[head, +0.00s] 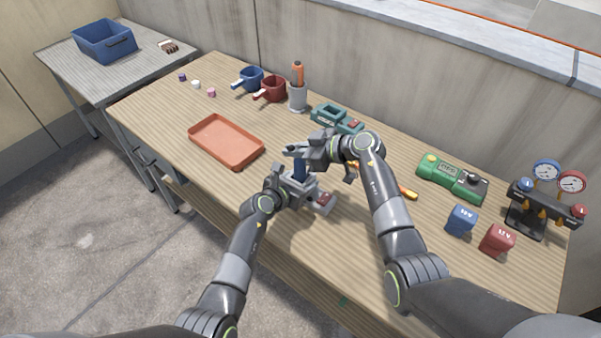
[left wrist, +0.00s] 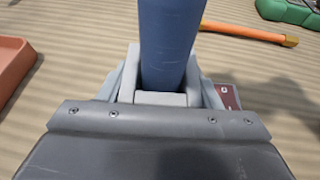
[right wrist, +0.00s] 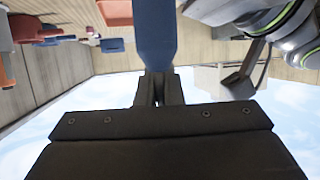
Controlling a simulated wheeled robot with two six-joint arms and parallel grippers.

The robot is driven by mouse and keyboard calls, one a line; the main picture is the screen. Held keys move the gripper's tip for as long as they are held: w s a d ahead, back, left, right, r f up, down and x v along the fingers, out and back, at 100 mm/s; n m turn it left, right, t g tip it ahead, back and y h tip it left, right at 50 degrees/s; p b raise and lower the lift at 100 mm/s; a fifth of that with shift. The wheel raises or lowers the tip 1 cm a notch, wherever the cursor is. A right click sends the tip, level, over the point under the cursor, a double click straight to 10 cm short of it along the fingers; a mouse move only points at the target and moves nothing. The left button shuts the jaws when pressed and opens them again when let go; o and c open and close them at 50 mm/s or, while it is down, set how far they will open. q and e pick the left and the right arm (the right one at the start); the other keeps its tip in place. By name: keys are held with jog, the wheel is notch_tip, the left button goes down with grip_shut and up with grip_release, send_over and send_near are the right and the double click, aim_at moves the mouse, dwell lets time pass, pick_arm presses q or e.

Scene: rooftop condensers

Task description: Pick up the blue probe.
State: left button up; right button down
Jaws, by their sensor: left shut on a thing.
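The blue probe (head: 299,168) stands upright over the middle of the table, between my two grippers. My left gripper (head: 293,183) is shut on its thick part; the left wrist view shows the blue shaft (left wrist: 170,45) between the fingers. My right gripper (head: 299,150) is above the left one, at the probe's upper end. In the right wrist view the blue shaft (right wrist: 155,35) narrows where it meets the right fingers, which are close together around it. The probe's lower end is hidden in the head view.
A grey block with a red patch (head: 322,203) lies beside my left gripper. An orange tray (head: 226,141) is to the left. An orange probe stands in a grey cup (head: 297,97) behind. A green meter (head: 450,177), blue cube (head: 461,220) and red cube (head: 497,240) are right. The front left tabletop is clear.

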jog(key=shift+r, duration=0.15)
notch_tip(320, 180, up, 10)
dwell(0.6)
pick_arm(q)
jog(key=o, duration=1.6)
jog(key=p+v, duration=0.6)
jog(key=v, duration=0.2)
jog(key=shift+r, duration=0.2)
jog(key=shift+s+a+r+p, duration=0.1)
jog(key=shift+s+a+p, duration=0.2)
jog(key=shift+s+p, duration=0.15)
pick_arm(e)
notch_tip(320, 180, up, 7)
jog(key=shift+f, duration=0.2)
pick_arm(q)
jog(key=shift+w, duration=0.1)
pick_arm(e)
jog(key=shift+w, duration=0.1)
